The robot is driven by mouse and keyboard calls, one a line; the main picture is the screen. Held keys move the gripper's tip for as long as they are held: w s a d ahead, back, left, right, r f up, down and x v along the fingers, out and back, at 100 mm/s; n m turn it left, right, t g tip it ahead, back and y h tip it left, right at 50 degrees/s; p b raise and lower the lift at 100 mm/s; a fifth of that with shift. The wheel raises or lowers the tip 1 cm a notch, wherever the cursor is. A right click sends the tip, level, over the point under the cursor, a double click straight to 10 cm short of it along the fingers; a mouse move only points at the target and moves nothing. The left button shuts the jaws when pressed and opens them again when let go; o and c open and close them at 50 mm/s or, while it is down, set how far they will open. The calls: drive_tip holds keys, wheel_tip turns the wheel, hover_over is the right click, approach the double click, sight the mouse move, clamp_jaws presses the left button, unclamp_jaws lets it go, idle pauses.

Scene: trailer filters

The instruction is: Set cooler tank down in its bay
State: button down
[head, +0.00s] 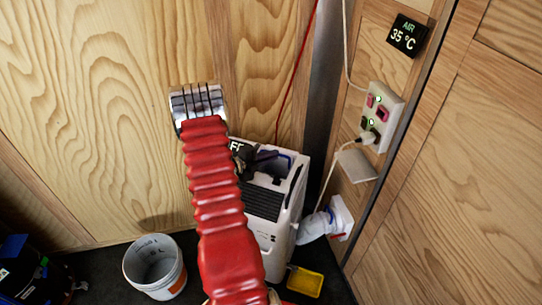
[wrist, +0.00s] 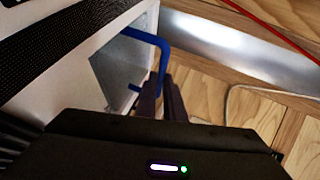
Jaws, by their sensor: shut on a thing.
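The white cooler (head: 257,226) stands against the wall, with a black grille on it and an open bay (head: 297,176) at its top right. My gripper (head: 268,157) is over this bay, at the end of my red arm. In the wrist view my gripper's dark fingers (wrist: 168,100) are shut on the cooler tank's blue handle (wrist: 163,50). A grey, translucent-looking surface (wrist: 112,72) shows beside the handle, within the white opening. I cannot tell whether it is the tank's side or the bay's inner wall. The tank's underside is hidden.
A white bucket (head: 155,266) stands left of the cooler and a yellow tray (head: 305,281) lies to its right. A white hose (head: 316,226) joins the cooler to the right wall. A socket panel (head: 380,116), a small shelf (head: 356,165) and cords are close by.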

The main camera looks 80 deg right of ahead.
drive_tip(key=shift+f, duration=0.6)
drive_tip(key=c, duration=1.8)
unclamp_jaws()
drive_tip(key=v, duration=1.3)
drive_tip(key=shift+w+a, duration=0.2)
drive_tip(key=shift+a, duration=0.1)
